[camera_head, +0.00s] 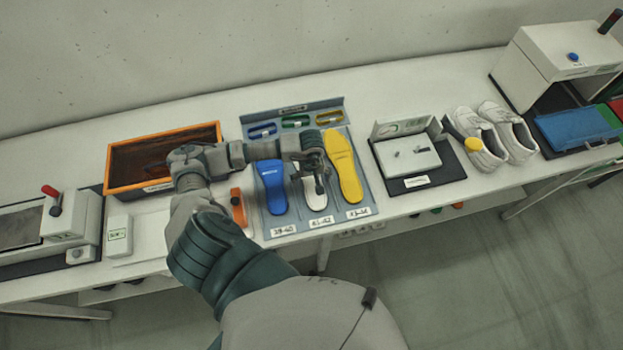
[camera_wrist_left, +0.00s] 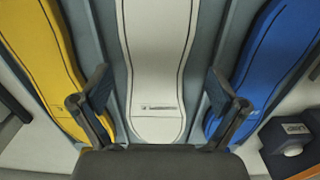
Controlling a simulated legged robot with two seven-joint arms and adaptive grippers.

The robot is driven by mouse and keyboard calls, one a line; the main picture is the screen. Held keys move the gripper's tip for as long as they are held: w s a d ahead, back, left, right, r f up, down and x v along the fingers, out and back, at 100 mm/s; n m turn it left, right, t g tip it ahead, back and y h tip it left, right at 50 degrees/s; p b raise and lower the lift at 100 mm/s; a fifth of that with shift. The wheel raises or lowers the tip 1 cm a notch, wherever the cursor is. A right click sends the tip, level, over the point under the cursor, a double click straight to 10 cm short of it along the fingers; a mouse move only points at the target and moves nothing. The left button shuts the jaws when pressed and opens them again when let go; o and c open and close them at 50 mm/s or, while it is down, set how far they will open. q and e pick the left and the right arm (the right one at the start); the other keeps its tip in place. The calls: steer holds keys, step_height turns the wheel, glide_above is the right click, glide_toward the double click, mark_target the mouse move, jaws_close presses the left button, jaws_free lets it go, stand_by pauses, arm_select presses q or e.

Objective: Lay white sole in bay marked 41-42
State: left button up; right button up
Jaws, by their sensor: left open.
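The white sole (camera_head: 315,199) lies in the middle bay of the grey-blue sole rack (camera_head: 363,209), the bay marked 41-42 (camera_head: 320,221). In the left wrist view the white sole (camera_wrist_left: 157,70) lies flat between the two fingers. My left gripper (camera_head: 318,180) is over the white sole, and its open fingers (camera_wrist_left: 158,105) show no grip on it. The gripper hides part of the sole in the head view. My right gripper is not in view.
A blue sole (camera_head: 271,187) lies in the left bay and a yellow sole (camera_head: 343,165) in the right bay. An orange-rimmed box (camera_head: 110,167) stands left. A black-based device (camera_head: 416,172) and white shoes (camera_head: 478,139) stand right.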

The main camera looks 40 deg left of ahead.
arm_select(q)
steer(key=shift+d+r, duration=0.15)
steer(key=shift+r, duration=0.35)
step_height(320, 180, up, 11)
steer(key=shift+a, duration=0.3)
steer(key=shift+d+f, duration=0.1)
